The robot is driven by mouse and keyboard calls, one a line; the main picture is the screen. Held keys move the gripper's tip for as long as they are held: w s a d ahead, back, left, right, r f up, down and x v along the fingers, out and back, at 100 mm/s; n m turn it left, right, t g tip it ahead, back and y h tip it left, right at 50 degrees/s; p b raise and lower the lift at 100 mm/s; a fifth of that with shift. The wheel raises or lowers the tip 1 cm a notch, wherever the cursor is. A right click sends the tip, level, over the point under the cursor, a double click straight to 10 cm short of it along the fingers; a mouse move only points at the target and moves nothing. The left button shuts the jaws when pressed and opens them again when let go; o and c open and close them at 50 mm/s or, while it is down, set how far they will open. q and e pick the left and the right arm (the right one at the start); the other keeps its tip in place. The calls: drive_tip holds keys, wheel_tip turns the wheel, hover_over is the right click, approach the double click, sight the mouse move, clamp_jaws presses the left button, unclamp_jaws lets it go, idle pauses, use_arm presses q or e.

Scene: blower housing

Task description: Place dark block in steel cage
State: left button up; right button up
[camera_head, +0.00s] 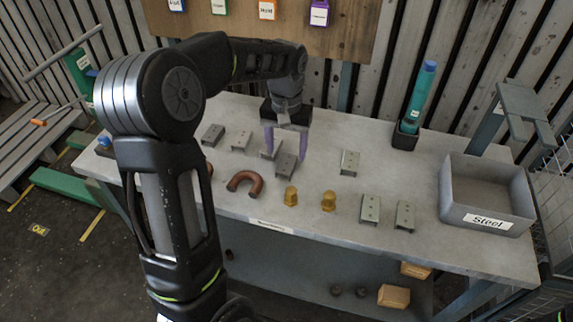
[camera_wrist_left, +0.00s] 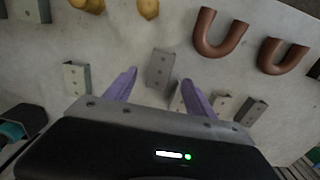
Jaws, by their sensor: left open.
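A dark grey metal block (camera_head: 286,166) lies on the table (camera_head: 330,240) just below my left gripper (camera_head: 286,152). The gripper is open, its purple fingers pointing down, one on each side above the block. In the left wrist view the block (camera_wrist_left: 160,68) shows beyond and between the fingertips (camera_wrist_left: 160,78), with nothing held. The grey bin labelled "Steel" (camera_head: 485,221) stands at the table's right end and looks empty. A wire mesh cage (camera_head: 552,185) is partly visible past that end. My right gripper is out of view.
A similar bracket (camera_head: 268,151) lies close beside the block. A teal bottle (camera_head: 420,92) stands in a dark holder behind. Table space between block and bin is partly clear.

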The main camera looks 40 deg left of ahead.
sight(287, 164)
use_arm(q)
wheel_tip(287, 164, down, 5)
drive_tip(key=shift+w+a+f+p, duration=0.1)
drive_tip(key=shift+w+p, duration=0.05)
drive_tip(key=shift+p, duration=0.55)
drive_tip(key=shift+c, duration=0.5)
clamp_jaws()
